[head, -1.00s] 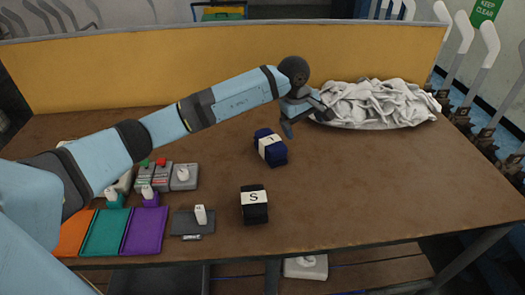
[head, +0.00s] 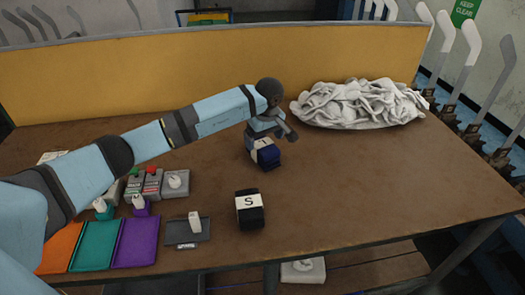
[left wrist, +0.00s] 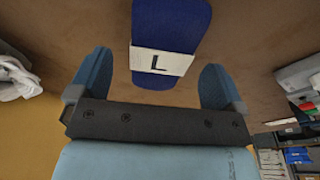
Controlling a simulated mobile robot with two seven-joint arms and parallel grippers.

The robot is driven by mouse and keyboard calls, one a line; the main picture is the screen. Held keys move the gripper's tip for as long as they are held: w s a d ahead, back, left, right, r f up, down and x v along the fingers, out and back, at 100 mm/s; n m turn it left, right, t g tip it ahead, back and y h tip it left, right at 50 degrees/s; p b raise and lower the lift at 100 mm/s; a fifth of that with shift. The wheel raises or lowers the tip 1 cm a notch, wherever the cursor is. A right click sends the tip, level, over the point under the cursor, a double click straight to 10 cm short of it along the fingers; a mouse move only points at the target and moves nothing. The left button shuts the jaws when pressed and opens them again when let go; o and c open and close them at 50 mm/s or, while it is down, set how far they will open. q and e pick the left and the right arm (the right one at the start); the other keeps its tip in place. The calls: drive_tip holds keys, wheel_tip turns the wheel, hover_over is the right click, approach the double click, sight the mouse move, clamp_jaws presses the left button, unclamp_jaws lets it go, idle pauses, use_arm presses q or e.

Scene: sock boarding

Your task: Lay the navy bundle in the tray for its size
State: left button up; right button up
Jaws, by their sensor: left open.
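The navy bundle (head: 268,157) lies on the brown table, right of centre-left, with a white band. In the left wrist view the navy bundle (left wrist: 172,22) shows the letter L on its band. My left gripper (head: 264,138) is at the bundle, above it in the head view. In the left wrist view its open fingers (left wrist: 155,68) stand on either side of the bundle, with gaps visible. Orange (head: 60,248), teal (head: 95,246) and purple (head: 135,243) trays lie at the front left; their size marks are not readable. My right gripper is not seen.
A black bundle marked S (head: 250,211) stands nearer the front edge. A dark grey plate with a white piece (head: 186,238) lies beside the purple tray. Control boxes (head: 174,184) stand behind the trays. A white fabric heap (head: 358,104) lies at the back right. The right table is clear.

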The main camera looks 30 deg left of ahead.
sight(262, 143)
use_arm(q)
drive_tip(key=f, duration=0.3)
drive_tip(key=a+f, duration=0.1)
drive_tip(key=shift+w+f, duration=0.25)
drive_tip(key=shift+f, duration=0.15)
drive_tip(key=shift+c, duration=0.4)
drive_tip(key=c, duration=1.1)
drive_tip(key=shift+o, duration=0.2)
drive_tip(key=shift+r, duration=0.1)
